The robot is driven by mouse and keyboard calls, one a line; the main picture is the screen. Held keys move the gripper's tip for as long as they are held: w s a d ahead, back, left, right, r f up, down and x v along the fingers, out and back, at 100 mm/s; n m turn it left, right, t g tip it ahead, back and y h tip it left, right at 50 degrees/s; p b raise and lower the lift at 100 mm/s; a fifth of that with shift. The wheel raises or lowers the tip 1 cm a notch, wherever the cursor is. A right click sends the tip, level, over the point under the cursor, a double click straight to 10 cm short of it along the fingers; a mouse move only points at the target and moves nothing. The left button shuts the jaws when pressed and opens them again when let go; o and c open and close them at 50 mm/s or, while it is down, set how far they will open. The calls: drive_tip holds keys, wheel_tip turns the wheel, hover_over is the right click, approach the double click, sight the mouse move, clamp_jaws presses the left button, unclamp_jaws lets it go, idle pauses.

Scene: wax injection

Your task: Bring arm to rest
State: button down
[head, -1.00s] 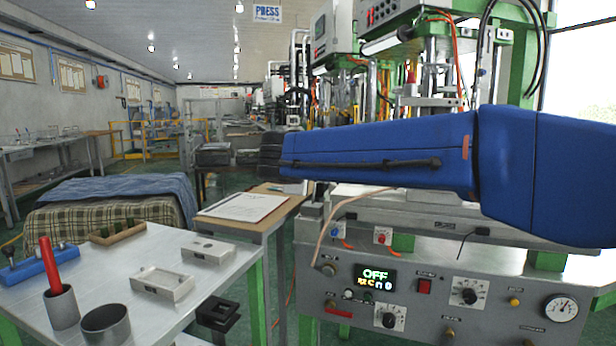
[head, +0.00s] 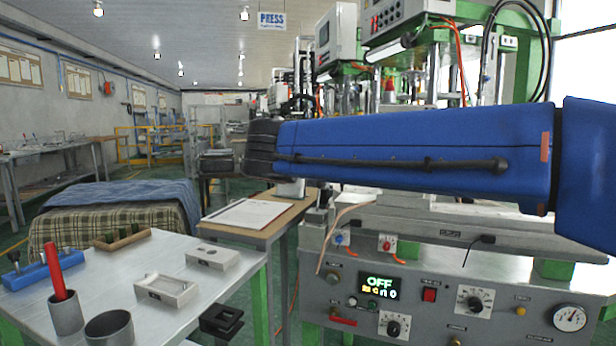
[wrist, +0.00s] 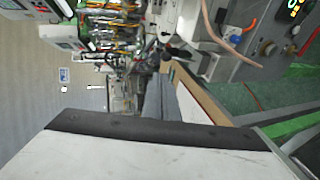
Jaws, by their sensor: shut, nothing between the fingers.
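My blue arm stretches across the head view from the right edge, roughly level, in front of the press machine. My gripper (head: 214,163) is the dark grey end left of the black wrist. It is shut and empty, in the air beyond the work table. Its fingertips are small and hard to make out in the head view. In the wrist view, a large pale and black part of my gripper fills the bottom, and the scene appears turned sideways.
The metal work table (head: 122,262) holds a red rod in a grey cup (head: 66,313), another cup (head: 108,328), two mould blocks and racks. A clipboard (head: 248,214) lies on a wooden desk. The press control panel (head: 455,295) reads OFF, below my arm. A blanket-covered block (head: 115,205) stands left.

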drive_tip(key=s+d+f+m+g, duration=0.2)
drive_tip(key=s+d+f, duration=0.25)
drive_tip(key=d, duration=0.45)
drive_tip(key=s+d+f+m+g+h, duration=0.1)
drive_tip(key=s+d+f+m+g, duration=0.2)
drive_tip(key=d+f, duration=0.4)
drive_tip(key=s+d+f+m+g, duration=0.15)
drive_tip(key=s+d+f, duration=0.35)
drive_tip(key=d, duration=0.5)
drive_tip(key=s+d+f+m+g+y, duration=0.1)
drive_tip(key=s+d+f+m, duration=0.2)
drive_tip(key=s+f, duration=0.6)
drive_tip(key=s+d+f+m+g+y, duration=0.2)
drive_tip(key=s+f+m, duration=0.4)
drive_tip(key=s+f, duration=0.3)
drive_tip(key=s+d, duration=0.1)
drive_tip(key=s, duration=0.2)
drive_tip(key=shift+s+f+y, duration=0.15)
drive_tip(key=shift+y, duration=0.15)
drive_tip(key=c, duration=2.4)
unclamp_jaws()
drive_tip(key=shift+c, duration=0.2)
